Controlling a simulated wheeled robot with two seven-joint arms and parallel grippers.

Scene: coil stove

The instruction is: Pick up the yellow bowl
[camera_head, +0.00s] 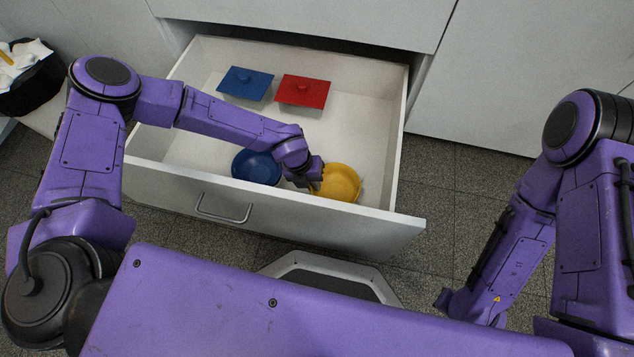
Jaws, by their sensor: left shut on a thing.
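The yellow bowl (342,182) is in the open white drawer (372,222), near its front wall and right of the middle. My left gripper (316,185) reaches down into the drawer and is shut on the bowl's left rim. The fingertips are small and partly hidden by the gripper's own body. The bowl appears to be still at the drawer floor, though its underside is hidden. My right arm is at the right side of the view, outside the drawer; its gripper cannot be made out.
A blue bowl (257,167) sits just left of my left gripper. The drawer's right rear floor is clear. A black bin (32,88) stands at far left.

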